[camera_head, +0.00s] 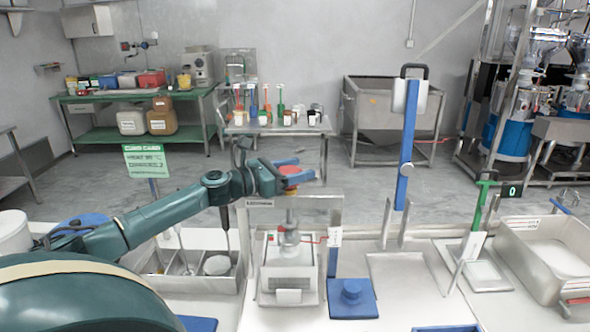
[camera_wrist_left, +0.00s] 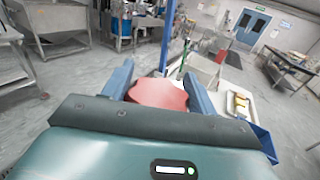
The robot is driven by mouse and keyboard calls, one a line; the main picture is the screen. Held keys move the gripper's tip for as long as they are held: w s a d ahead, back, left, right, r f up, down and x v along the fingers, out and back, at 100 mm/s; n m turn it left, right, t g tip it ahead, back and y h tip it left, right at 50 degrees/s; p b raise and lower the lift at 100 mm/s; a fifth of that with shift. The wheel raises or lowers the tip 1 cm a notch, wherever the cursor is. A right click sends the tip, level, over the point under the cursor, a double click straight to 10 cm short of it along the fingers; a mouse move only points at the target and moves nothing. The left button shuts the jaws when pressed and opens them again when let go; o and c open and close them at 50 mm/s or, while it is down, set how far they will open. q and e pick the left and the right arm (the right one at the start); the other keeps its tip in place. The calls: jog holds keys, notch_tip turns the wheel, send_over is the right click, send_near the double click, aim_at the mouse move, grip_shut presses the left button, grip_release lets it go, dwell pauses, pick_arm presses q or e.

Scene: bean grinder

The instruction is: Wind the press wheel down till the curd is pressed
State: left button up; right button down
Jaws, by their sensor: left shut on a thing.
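The press stands in the middle of the head view, with a metal frame (camera_head: 337,212) around a grey screw and plunger (camera_head: 289,236). Under the plunger is a white box-like mould (camera_head: 289,270); curd inside it cannot be made out. The red press wheel (camera_head: 290,170) sits on top of the frame, partly hidden by my left gripper (camera_head: 291,180). In the left wrist view the wheel (camera_wrist_left: 158,94) is a red disc between the blue fingers of my left gripper (camera_wrist_left: 160,88), which is shut on it. My right gripper is not in view.
A steel bin (camera_head: 180,262) with compartments stands left of the press. A green sign (camera_head: 146,160) stands at the left.

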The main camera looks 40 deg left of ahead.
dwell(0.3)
pick_arm(q)
jog(key=o, duration=1)
jog(key=shift+s+a+f+b, duration=0.2)
jog(key=shift+s+a+b, duration=0.1)
jog(key=shift+s, duration=0.45)
jog(key=v, duration=1.1)
jog(key=shift+s+r, duration=0.2)
jog(key=shift+a, duration=0.1)
